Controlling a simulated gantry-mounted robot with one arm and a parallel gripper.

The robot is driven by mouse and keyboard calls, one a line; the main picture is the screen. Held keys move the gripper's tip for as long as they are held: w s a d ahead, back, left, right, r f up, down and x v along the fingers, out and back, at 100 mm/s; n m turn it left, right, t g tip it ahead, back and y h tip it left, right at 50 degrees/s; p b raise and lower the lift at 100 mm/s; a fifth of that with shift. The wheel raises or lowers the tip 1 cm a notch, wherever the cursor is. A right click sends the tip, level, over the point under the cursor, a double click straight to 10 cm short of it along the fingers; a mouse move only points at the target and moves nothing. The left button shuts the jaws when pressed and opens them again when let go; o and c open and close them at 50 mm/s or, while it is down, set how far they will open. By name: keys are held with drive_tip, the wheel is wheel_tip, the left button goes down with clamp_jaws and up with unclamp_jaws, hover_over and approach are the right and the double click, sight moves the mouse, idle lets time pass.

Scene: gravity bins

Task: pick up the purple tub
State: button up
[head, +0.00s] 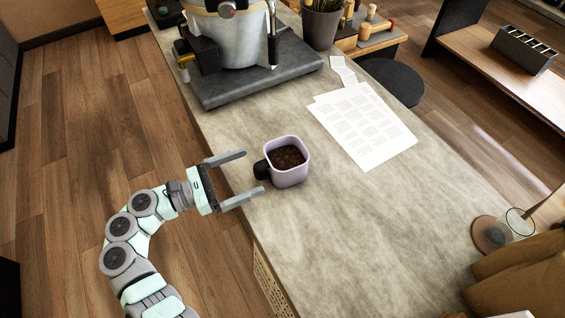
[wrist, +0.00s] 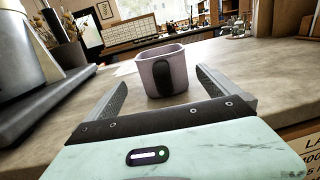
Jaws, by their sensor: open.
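The purple tub (head: 290,173) stands upright on the grey countertop, near its left edge in the head view. It is pale purple, square with rounded corners, and holds dark brown grounds. A black handle (head: 261,170) on its side faces my gripper. My gripper (head: 254,173) is open and empty, its two fingers pointing at the tub, with the handle about level with the fingertips. In the wrist view the tub (wrist: 162,74) stands ahead, between the two fingers (wrist: 160,88). I cannot tell whether a fingertip touches it.
A grey machine base (head: 250,80) with a metal vessel stands at the back left of the counter. Printed sheets (head: 362,125) lie to the tub's right. A glass (head: 518,222) and brown bags (head: 520,275) are at the lower right. The counter around the tub is clear.

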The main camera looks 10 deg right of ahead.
hover_over(274, 163)
drive_tip(key=s, duration=0.4)
drive_tip(key=shift+w, duration=0.1)
drive_tip(key=c, duration=1.8)
drive_tip(key=shift+c, duration=0.2)
drive_tip(key=shift+r, duration=0.15)
wheel_tip(274, 163, up, 20)
drive_tip(key=p, duration=0.2)
drive_tip(key=shift+p, duration=0.3)
